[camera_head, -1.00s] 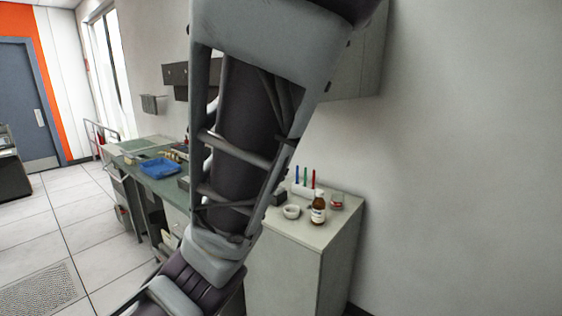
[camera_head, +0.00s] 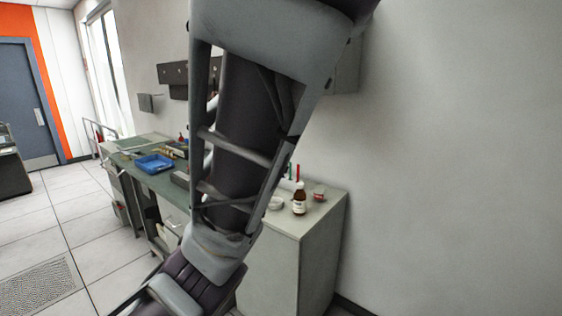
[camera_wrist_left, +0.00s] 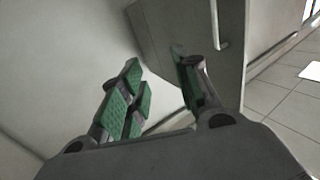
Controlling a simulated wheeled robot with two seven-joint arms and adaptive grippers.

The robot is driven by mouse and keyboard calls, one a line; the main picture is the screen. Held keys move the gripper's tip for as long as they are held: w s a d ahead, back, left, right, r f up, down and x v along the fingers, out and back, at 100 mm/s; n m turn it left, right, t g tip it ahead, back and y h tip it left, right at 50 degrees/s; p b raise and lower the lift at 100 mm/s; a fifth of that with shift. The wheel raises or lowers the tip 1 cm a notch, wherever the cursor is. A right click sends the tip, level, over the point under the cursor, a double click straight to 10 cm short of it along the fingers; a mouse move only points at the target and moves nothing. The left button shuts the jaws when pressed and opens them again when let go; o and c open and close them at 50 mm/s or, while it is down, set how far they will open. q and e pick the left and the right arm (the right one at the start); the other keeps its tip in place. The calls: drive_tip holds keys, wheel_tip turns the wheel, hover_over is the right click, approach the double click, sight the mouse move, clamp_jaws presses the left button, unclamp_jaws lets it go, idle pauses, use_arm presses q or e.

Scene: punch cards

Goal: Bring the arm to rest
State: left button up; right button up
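One of my arms crosses the middle of the head view from the top down to the lower left. Its gripper does not show there. In the left wrist view my left gripper (camera_wrist_left: 157,78) is open, its green-padded fingers apart with nothing seen between them. Behind the fingers is a grey cabinet face with a handle (camera_wrist_left: 219,25). I cannot tell how far the fingers are from it. My right gripper is in neither view.
A pale cabinet (camera_head: 280,262) at right carries a brown bottle (camera_head: 299,200) and a white bowl (camera_head: 275,203). The green-topped workbench (camera_head: 160,184) holds a blue tray (camera_head: 154,164). Open tiled floor (camera_head: 85,213) lies at left; a wall is at right.

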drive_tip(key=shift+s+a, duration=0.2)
